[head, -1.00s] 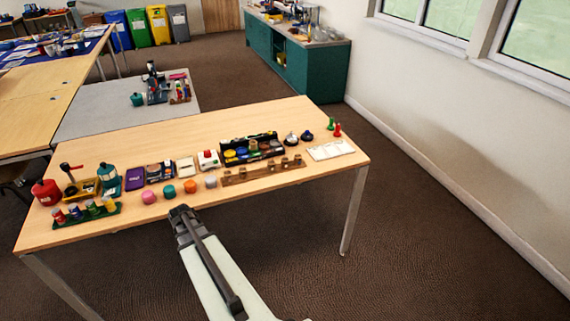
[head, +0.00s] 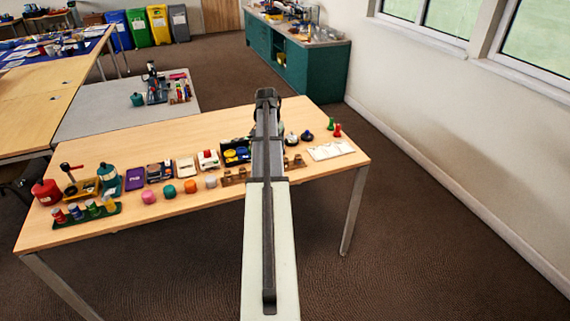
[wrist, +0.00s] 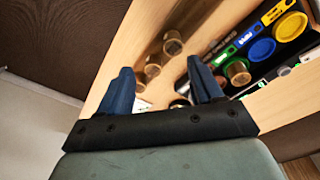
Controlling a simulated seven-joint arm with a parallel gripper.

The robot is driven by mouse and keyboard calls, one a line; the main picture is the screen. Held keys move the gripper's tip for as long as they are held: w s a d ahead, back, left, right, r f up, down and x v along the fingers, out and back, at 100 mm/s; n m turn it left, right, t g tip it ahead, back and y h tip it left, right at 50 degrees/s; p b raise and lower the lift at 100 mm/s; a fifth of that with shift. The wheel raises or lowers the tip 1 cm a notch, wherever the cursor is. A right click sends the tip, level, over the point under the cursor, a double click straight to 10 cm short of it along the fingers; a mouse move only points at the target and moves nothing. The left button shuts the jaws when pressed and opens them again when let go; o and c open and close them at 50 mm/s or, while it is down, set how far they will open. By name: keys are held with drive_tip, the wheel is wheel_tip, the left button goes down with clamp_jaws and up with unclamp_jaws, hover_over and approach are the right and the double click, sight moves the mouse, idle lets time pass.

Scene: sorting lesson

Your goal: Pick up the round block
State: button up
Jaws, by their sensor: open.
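Several small rounded blocks stand near the table's front edge in the head view: a pink one (head: 149,197), a teal one (head: 169,191), an orange one (head: 190,186) and a pale one (head: 210,181). I cannot tell which of the round pieces is meant. A black tray (wrist: 290,62) holds round pieces, among them a blue one (wrist: 262,48) and a yellow one (wrist: 290,26). My gripper (head: 267,94) is above the table's right half, right of the loose blocks. In the wrist view its open fingers (wrist: 162,88) hold nothing.
A wooden strip with brown cylinders (wrist: 172,43) lies beside the black tray, partly hidden by my arm. Two dark knobbed pieces (head: 306,136), a white plate (head: 330,150) and red and green pegs (head: 337,130) stand at the right. The table's back strip (head: 190,130) is clear.

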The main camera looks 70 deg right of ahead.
sight(285, 159)
drive_tip(key=s+d+r, duration=0.2)
drive_tip(key=d, duration=0.2)
drive_tip(key=shift+m+h, duration=0.3)
drive_tip(key=f, duration=0.4)
drive_tip(key=d+f, duration=0.1)
drive_tip(key=f, duration=0.4)
drive_tip(key=d+f, duration=0.1)
drive_tip(key=f, duration=0.3)
drive_tip(key=shift+s+d+f, duration=0.15)
drive_tip(key=shift+s+d, duration=0.05)
drive_tip(key=shift+s, duration=0.1)
drive_tip(key=shift+c, duration=0.3)
drive_tip(key=c, duration=1)
